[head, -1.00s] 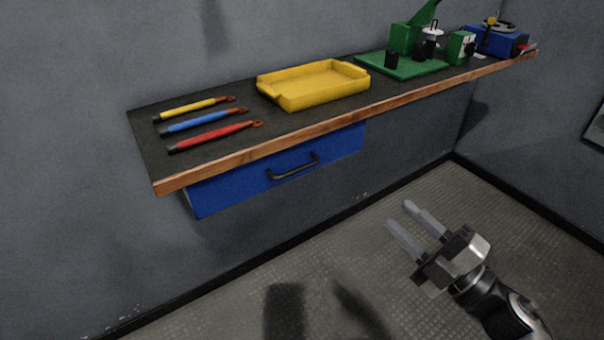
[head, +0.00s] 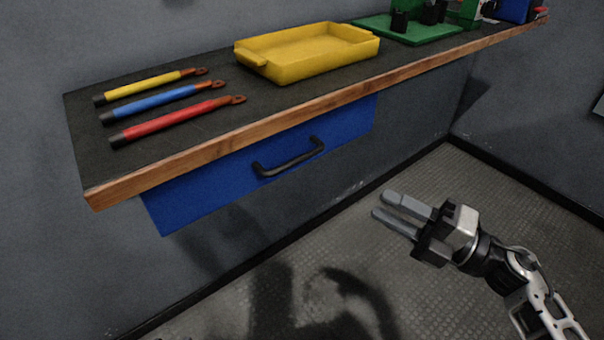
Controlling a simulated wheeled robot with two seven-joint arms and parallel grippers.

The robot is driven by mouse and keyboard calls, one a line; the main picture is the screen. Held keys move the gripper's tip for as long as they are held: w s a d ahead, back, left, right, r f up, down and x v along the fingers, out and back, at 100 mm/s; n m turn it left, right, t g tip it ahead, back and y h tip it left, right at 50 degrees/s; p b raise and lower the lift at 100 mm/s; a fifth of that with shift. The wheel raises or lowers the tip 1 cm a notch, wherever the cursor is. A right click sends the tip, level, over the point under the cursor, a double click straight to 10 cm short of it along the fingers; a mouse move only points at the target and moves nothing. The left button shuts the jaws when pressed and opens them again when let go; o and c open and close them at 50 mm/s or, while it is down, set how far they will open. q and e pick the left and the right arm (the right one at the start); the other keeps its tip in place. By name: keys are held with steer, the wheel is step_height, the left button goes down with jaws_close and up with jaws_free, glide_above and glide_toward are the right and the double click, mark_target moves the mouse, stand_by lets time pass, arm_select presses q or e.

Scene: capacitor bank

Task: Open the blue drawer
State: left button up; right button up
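The blue drawer (head: 210,192) hangs under the workbench and is closed, its front in line below the wooden edge. Its black bar handle (head: 288,158) is on the front face. My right gripper (head: 385,205) is in the lower right of the head view, to the right of and below the handle, apart from it. Its two grey fingers point left, with a gap between them and nothing held. My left gripper is not in view.
The workbench (head: 200,133) has a wooden front edge above the drawer. On it lie yellow, blue and red handled tools (head: 165,122), a yellow tray (head: 305,70) and a green fixture (head: 420,30). The floor (head: 440,290) in front is clear.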

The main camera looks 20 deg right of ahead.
mark_target(299, 162)
steer(key=p+x, duration=0.2)
steer(key=x, duration=1.2)
steer(key=shift+w+a, duration=0.1)
steer(key=shift+w, duration=0.15)
steer(key=shift+w+a+r, duration=0.1)
steer(key=shift+w+a, duration=0.35)
jaws_close()
